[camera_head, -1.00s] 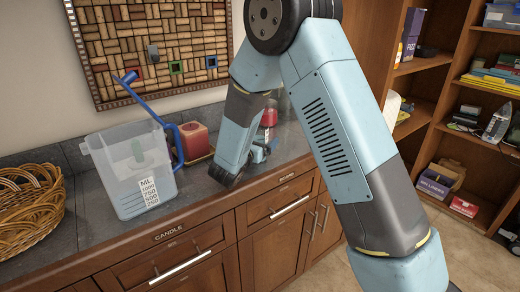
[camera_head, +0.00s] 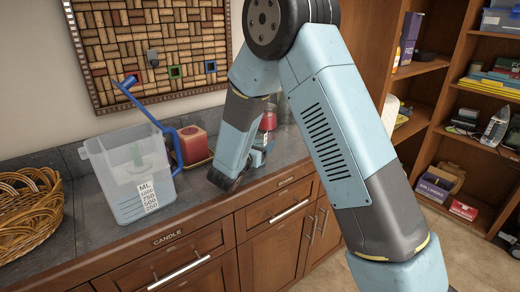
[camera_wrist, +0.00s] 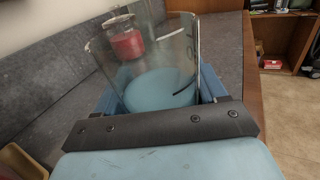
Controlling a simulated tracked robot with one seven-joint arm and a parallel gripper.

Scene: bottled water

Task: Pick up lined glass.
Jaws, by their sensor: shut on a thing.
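The lined glass (camera_wrist: 150,55) is a clear, see-through glass in the wrist view, standing up between the blue fingers of my gripper (camera_wrist: 162,88). A thin dark line shows near its right side. My gripper is shut on it. The blue of my gripper shows through the glass. In the head view my gripper (camera_head: 260,153) is low over the counter, mostly hidden behind my forearm, and the glass cannot be made out there. I cannot tell whether the glass touches the counter.
A red-filled jar (camera_wrist: 127,42) stands behind the glass. On the counter (camera_head: 95,215) are a clear measuring bin (camera_head: 115,185), a blue-handled tool (camera_head: 140,105), a red candle (camera_head: 194,142) and a wicker basket (camera_head: 25,215). Shelves (camera_head: 465,135) stand at the right.

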